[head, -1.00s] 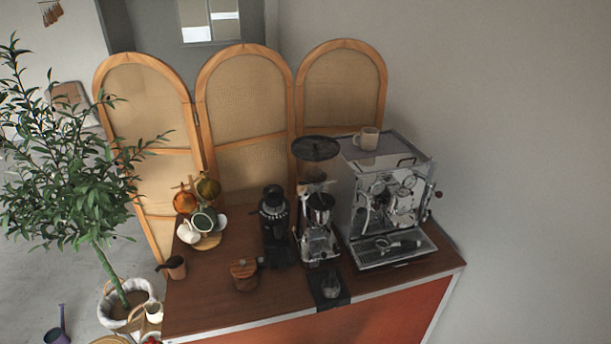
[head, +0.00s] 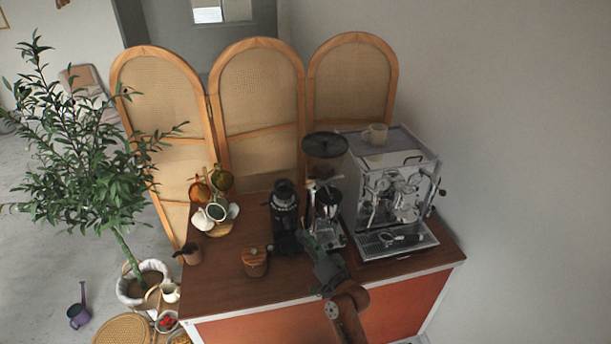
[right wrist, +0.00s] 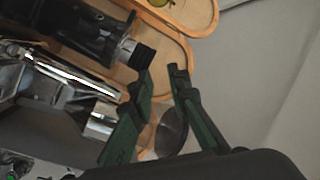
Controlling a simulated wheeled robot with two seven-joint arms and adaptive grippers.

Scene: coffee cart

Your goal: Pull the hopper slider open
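The grinder (head: 326,228) with the dark round hopper (head: 325,146) on top stands on the cart, left of the espresso machine. The slider is too small to make out for sure below the hopper. My right gripper (head: 308,238) is in front of the grinder's lower body, below the hopper. In the right wrist view its two green fingers (right wrist: 160,76) are apart with nothing between them. A dark rounded part, seemingly the hopper (right wrist: 173,130), shows partly behind the fingers there. My left gripper is not in view.
A black grinder (head: 285,217) stands close on the left. A wooden canister (head: 255,262) and a cup stand (head: 213,224) are further left. The cart's front left top is clear.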

